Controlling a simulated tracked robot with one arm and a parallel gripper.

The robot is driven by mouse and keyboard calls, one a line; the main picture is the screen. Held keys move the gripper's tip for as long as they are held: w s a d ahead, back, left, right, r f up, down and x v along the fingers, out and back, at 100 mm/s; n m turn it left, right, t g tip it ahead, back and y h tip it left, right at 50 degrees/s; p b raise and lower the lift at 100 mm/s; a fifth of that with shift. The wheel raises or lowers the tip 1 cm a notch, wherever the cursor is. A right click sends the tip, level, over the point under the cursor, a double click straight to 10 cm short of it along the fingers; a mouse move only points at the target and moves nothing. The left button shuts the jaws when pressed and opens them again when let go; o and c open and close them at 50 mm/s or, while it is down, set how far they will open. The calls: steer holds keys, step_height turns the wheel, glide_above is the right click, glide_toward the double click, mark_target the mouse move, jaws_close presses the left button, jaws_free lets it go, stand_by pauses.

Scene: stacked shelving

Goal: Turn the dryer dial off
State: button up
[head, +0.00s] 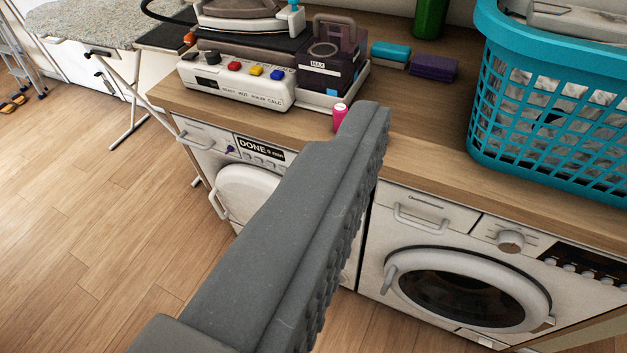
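Two white front-loading machines stand under the wooden counter; I cannot tell from labels which is the dryer. The right machine (385,262) has a round pale dial (511,241) on its upper panel, to the right of a drawer handle. The left machine (224,177) has a display reading "DONE" (259,149) and a small dark purple knob (230,149). My gripper (372,112) reaches from the lower left, its grey ridged finger covering part of the left machine. The tip appears over the counter edge, left of the pale dial. A second finger is not clearly visible.
A blue laundry basket (520,138) stands on the counter (427,132) at right. An iron (238,12), a button box (238,82) and a pink spool (339,116) are at left. An ironing board (95,22) stands far left. Open wooden floor (80,220) lies left.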

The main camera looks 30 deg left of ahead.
steer(key=w+a+f+n+y+p, duration=0.1)
steer(key=w+a+f, duration=0.5)
steer(key=w+f, duration=0.25)
steer(key=w+a+f+n+y+p, duration=0.1)
steer(key=w+a+f+n, duration=0.1)
steer(key=w+a+f, duration=0.65)
steer(key=w+a+f+t+p, duration=0.1)
steer(key=w+a+f, duration=0.15)
steer(key=f, duration=0.45)
steer(key=w+a+f+p, duration=0.1)
steer(key=w+a+f, duration=0.1)
steer(key=w+f, duration=0.3)
steer(key=s+a+f+n+t+h+p, duration=0.1)
steer(key=s+f+n+h, duration=0.15)
steer(key=f, duration=0.85)
steer(key=s+a+f+n+h+p, duration=0.1)
steer(key=s+a+f+n, duration=0.2)
steer(key=f, duration=0.8)
steer(key=w+d+b, duration=0.1)
steer(key=w+b, duration=0.2)
steer(key=w, duration=1)
steer(key=shift+d, duration=0.3)
steer(key=shift+r+m, duration=0.1)
steer(key=shift+m, duration=0.15)
steer(key=shift+c, duration=0.3)
